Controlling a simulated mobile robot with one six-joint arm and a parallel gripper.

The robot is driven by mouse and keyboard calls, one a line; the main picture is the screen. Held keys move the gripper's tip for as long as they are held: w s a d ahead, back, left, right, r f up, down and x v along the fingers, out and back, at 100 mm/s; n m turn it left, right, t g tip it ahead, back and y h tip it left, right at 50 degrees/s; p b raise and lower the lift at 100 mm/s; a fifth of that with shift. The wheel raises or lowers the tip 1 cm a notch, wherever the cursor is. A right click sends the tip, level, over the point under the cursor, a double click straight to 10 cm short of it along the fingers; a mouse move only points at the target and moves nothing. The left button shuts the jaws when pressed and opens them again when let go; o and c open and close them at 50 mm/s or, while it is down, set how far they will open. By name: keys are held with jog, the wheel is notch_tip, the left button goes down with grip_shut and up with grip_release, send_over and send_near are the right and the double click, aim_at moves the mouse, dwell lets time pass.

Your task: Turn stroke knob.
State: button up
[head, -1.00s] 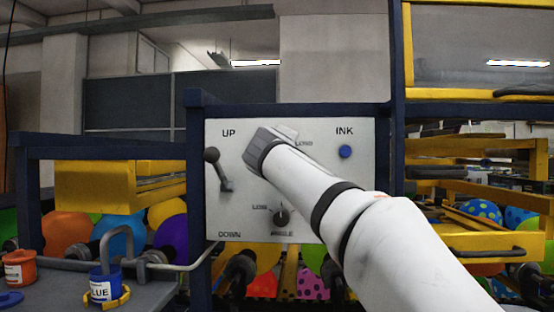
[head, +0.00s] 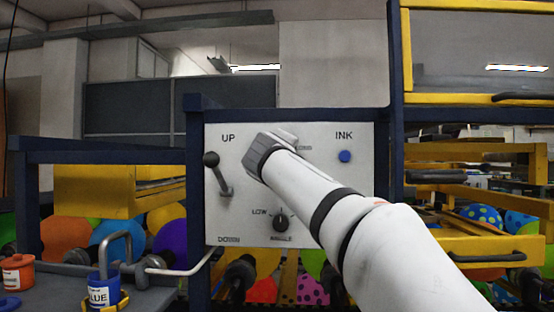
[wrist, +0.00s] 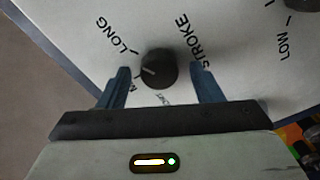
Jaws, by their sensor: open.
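The stroke knob (wrist: 158,68) is a round dark knob with a pale pointer line, on a white panel under the word STROKE. The pointer aims left, roughly between the LONG mark and a partly hidden mark starting with M. My gripper (wrist: 158,74) is open, with one blue finger on each side of the knob. Whether either finger touches it, I cannot tell. In the head view my gripper (head: 270,146) is in front of the upper middle of the panel (head: 310,140) and hides the stroke knob.
A lower knob (head: 281,222) marked LOW and MIDDLE sits below my gripper. An UP/DOWN lever (head: 218,175) is at left and a blue INK button (head: 345,156) at right. A blue ink cup (head: 103,291) stands on the bench at lower left.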

jog(key=s+b, duration=0.1)
jog(key=s, duration=0.6)
jog(key=shift+s, duration=0.4)
jog(key=shift+a, duration=0.1)
jog(key=s+d+f+m+g+h+p, duration=0.1)
jog(key=s+d+f+m+g+p, duration=0.3)
jog(key=d+f, duration=0.35)
jog(key=s+d+f+m+g+h+p, duration=0.1)
jog(key=s+d+f+m+g+p, duration=0.2)
jog(key=d+f+p, duration=0.45)
jog(key=s+d+f+m+g+y+p, duration=0.1)
jog(key=s+d+f+m+g+p, duration=0.1)
jog(key=s+f+g+p, duration=0.2)
jog(key=s+d+f+m+g+y+p, duration=0.1)
jog(key=s+d+f+m+g+p, duration=0.1)
jog(key=s+f, duration=0.9)
jog(key=s+m+g+p, duration=0.1)
jog(key=s+g, duration=0.1)
jog(key=s, duration=0.3)
jog(key=shift+s+f+y+p, duration=0.3)
jog(key=shift+p, duration=0.05)
